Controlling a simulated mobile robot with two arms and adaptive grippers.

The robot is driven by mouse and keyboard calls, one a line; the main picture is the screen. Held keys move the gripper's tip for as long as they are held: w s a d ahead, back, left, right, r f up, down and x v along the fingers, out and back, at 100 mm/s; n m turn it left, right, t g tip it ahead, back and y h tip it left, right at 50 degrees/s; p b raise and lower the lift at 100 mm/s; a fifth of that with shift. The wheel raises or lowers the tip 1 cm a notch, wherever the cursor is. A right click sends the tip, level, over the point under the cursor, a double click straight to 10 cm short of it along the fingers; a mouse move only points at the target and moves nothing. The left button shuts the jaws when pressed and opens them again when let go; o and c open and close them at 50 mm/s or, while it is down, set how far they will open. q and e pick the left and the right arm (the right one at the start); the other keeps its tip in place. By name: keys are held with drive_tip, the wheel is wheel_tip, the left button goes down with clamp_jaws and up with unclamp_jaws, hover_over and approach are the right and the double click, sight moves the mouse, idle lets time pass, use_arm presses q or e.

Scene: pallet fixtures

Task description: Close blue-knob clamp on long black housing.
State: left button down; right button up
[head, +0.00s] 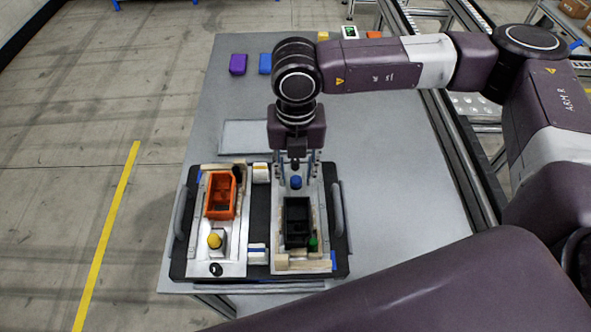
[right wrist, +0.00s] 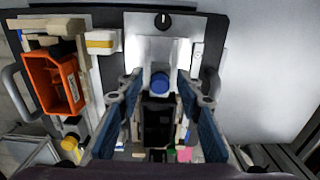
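The long black housing (head: 298,222) sits in the right-hand fixture of the pallet; it also shows in the right wrist view (right wrist: 158,128), partly framed by my fingers. The blue knob (head: 296,182) of the clamp stands at the far end of this housing. In the right wrist view the blue knob (right wrist: 159,84) lies between my fingertips. My right gripper (head: 297,176) points down over the knob, open, with one finger on each side. Whether a finger touches the knob I cannot tell. My left gripper is not in view.
An orange housing (head: 221,192) sits in the left fixture, with a yellow knob (head: 214,240) near it. A green knob (head: 313,243) is at the black housing's near end. The pallet has grey side handles (head: 180,212). The grey table (head: 400,190) is clear to the right.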

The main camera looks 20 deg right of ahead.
drive_tip(key=shift+r+p, duration=1.1)
drive_tip(key=shift+r, duration=1.85)
idle(0.6)
